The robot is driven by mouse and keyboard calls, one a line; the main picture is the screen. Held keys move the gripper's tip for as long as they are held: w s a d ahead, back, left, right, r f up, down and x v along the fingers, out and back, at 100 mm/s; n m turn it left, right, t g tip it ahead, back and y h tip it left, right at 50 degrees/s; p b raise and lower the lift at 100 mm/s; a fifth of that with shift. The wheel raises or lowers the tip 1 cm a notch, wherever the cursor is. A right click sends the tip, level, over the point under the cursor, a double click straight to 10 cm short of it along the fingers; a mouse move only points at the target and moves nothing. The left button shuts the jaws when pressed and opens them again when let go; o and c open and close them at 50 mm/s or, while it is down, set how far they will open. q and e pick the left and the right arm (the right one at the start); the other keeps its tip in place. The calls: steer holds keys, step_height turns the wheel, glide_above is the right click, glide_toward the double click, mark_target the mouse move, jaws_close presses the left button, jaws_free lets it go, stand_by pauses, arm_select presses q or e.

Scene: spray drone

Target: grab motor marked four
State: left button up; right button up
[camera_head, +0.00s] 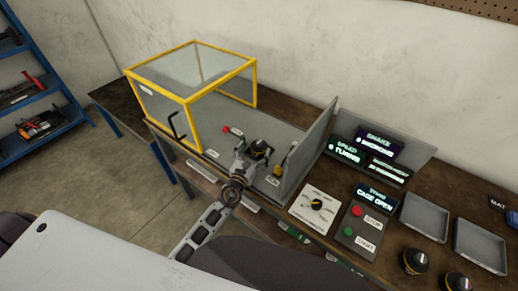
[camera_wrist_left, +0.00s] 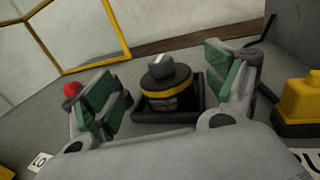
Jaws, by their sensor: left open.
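A black motor with a yellow band and a grey top (camera_wrist_left: 165,88) stands upright in a dark holder in the left wrist view. It shows in the head view (camera_head: 258,149) inside the test bay. My left gripper (camera_head: 250,158) is open, its green-padded fingers (camera_wrist_left: 172,92) on either side of the motor with gaps visible. No number can be read on this motor. Two more black motors with yellow bands (camera_head: 415,261) (camera_head: 456,283) stand at the front right of the bench. My right gripper is not in view.
A yellow-framed clear cage (camera_head: 190,97) stands open at the bay's left. A grey panel (camera_head: 310,150) rises right of the motor. A yellow part (camera_wrist_left: 300,100) is close on the right. Two grey trays (camera_head: 425,216) (camera_head: 482,246), a dial plate (camera_head: 317,205) and a button box (camera_head: 361,231) lie right.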

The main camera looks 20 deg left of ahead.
mark_target(258, 145)
arm_select(q)
steer(key=shift+w+d+r, duration=0.1)
steer(key=shift+w+r, duration=0.05)
steer(key=shift+w, duration=0.4)
steer(key=shift+w+d+r, duration=0.1)
steer(key=shift+w, duration=0.45)
steer(key=shift+w+d+f+p, duration=0.1)
steer(key=shift+w+p, duration=0.2)
steer(key=shift+w, duration=0.75)
steer(key=c, duration=1.5)
steer(key=shift+r, duration=0.25)
steer(key=shift+c, duration=0.2)
steer(key=shift+r+p, duration=1.8)
steer(key=shift+r, duration=0.75)
steer(key=shift+r+p, duration=1.6)
steer(key=shift+r, duration=0.7)
